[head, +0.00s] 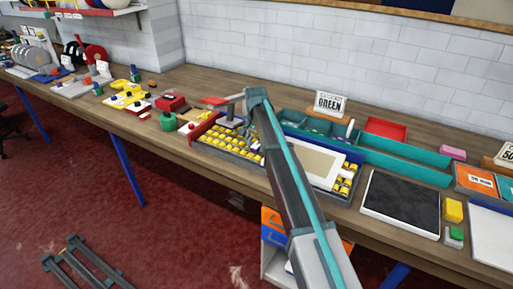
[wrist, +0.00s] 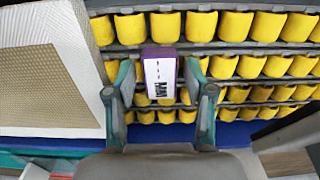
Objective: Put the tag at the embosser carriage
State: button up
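The tag, a small purple block with a white printed label (wrist: 160,76), is in the middle of the wrist view, over rows of yellow pieces. My gripper (wrist: 160,88) has its teal-padded fingers on both sides of the tag, with narrow gaps showing between pads and tag. In the head view my arm largely hides the gripper and I cannot make out the tag clearly. A grey device with a red lever (head: 214,100) stands left of my arm and may be the embosser; its carriage cannot be made out surely.
A rack of yellow pieces (head: 222,143) lies under my arm. A white-framed beige panel (head: 312,163) is right beside it, also in the wrist view (wrist: 45,85). Teal bins (head: 400,168) and a sign (head: 330,104) stand behind. A dark slab (head: 400,203) lies right.

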jog(key=c, duration=0.7)
jog(key=shift+c, duration=0.2)
jog(key=shift+r, duration=0.2)
